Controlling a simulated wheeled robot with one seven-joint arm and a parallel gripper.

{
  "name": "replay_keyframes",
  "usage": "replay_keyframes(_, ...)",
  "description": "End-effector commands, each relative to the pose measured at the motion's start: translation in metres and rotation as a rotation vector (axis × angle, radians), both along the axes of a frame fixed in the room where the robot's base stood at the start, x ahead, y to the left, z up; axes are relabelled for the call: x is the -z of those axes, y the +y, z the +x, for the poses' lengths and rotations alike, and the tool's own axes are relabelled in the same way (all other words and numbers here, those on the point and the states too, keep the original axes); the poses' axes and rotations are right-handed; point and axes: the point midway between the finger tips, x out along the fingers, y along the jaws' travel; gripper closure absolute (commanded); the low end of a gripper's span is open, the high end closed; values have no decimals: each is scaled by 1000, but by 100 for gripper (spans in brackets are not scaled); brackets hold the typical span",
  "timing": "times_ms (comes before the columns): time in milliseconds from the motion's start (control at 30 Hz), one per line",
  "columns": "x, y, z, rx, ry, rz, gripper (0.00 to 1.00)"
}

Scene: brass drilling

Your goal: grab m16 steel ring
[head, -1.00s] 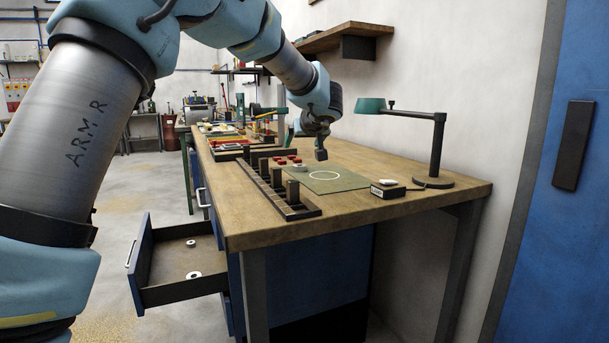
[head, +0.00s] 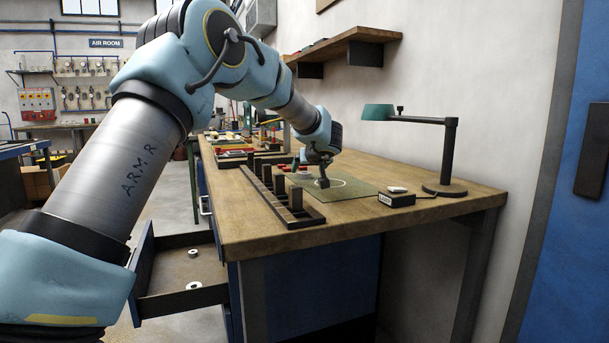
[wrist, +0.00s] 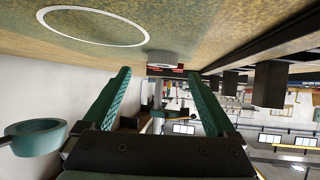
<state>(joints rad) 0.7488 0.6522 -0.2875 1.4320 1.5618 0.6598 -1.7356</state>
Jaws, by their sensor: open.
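A grey ring-like piece (wrist: 163,58) lies on the green mat in the wrist view, ahead of and between my fingertips and apart from them. I cannot read its size. My gripper (head: 323,183) is low over the mat (head: 350,191) in the head view, and its open, empty fingers (wrist: 157,74) show in the wrist view. Two more pale rings, one farther back (head: 193,253) and one nearer (head: 194,285), lie in the open drawer (head: 185,301).
A white circle (wrist: 92,26) is marked on the mat. A black rack with upright posts (head: 295,217) stands left of it. A small black box (head: 397,200) and a green lamp (head: 449,150) stand to the right. The bench's front right (head: 420,213) is clear.

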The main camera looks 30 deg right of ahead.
Motion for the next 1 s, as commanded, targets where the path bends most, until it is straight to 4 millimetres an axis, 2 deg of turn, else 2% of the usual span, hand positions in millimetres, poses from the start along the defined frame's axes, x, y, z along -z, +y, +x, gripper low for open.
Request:
replay_keyframes(100,10,-1,17,-2,5,2,8)
replay_keyframes(233,17,-6,29,-2,2,2,8)
replay_keyframes(567,20,-7,33,-1,1,1,10)
replay_keyframes(1000,20,-7,33,-1,1,1,59)
